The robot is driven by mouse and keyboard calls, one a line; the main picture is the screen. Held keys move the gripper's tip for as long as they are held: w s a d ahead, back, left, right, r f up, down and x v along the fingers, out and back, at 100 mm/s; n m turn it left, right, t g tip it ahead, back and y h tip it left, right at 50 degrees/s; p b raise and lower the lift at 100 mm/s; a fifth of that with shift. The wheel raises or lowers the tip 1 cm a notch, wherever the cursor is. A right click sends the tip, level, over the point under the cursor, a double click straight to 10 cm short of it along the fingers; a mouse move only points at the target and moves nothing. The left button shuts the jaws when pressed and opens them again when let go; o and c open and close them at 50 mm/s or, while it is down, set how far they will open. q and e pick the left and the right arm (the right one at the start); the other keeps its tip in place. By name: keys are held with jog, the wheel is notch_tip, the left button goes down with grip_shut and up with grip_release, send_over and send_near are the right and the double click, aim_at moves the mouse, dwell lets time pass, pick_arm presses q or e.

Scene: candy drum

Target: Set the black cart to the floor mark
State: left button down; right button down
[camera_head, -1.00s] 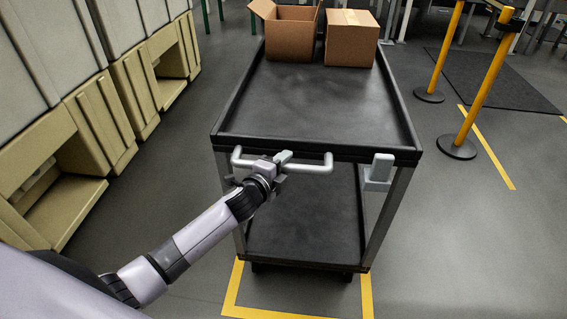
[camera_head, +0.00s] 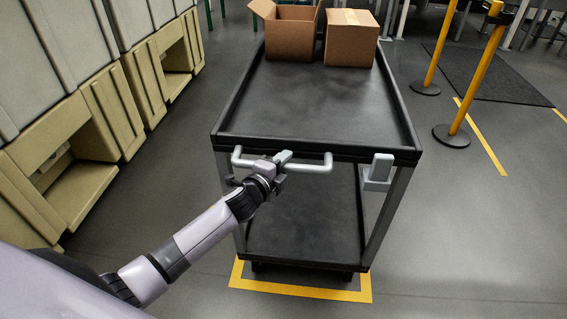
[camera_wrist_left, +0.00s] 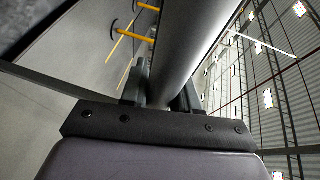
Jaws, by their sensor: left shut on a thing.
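The black cart (camera_head: 315,115) stands in the middle of the head view, with two shelves and a silver handle (camera_head: 312,168) on its near end. My left gripper (camera_head: 280,162) is shut on the handle; in the left wrist view the handle (camera_wrist_left: 188,45) passes between its fingers (camera_wrist_left: 160,92). The yellow floor mark (camera_head: 300,291) shows as a near line with short side pieces, just in front of and under the cart's near end. The rest of the mark is hidden beneath the cart. My right gripper is not in view.
An open box (camera_head: 290,40) and a closed box (camera_head: 351,38) sit on the cart's far end. Beige bins (camera_head: 85,150) line the left. Yellow posts (camera_head: 476,80) with black bases stand at right, near a dark mat (camera_head: 490,72).

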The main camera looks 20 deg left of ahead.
pick_arm(q)
jog(key=shift+s+d+f, duration=0.1)
jog(key=shift+s+f, duration=0.1)
jog(key=shift+f, duration=0.1)
jog(key=c, duration=1.1)
grip_release()
jog(key=shift+o, duration=0.9)
jog(key=shift+s+r, duration=0.1)
jog(key=shift+r, duration=0.1)
jog(key=v, duration=0.7)
jog(key=shift+p, duration=0.4)
jog(key=shift+s, duration=0.15)
jog(key=s+f+n+g, duration=0.1)
jog(key=s+f+n, duration=0.3)
jog(key=s, duration=0.4)
jog(key=s+d+f+n+g, duration=0.1)
jog(key=s+f+n+g, duration=0.1)
jog(key=s+f+n, duration=0.2)
jog(key=s+d+f+n+g, duration=0.1)
jog(key=s+f+n, duration=0.3)
jog(key=s+n, duration=0.4)
jog(key=s+g, duration=0.1)
jog(key=s, duration=0.4)
jog(key=shift+f+n, duration=0.15)
jog(key=shift+n, duration=0.15)
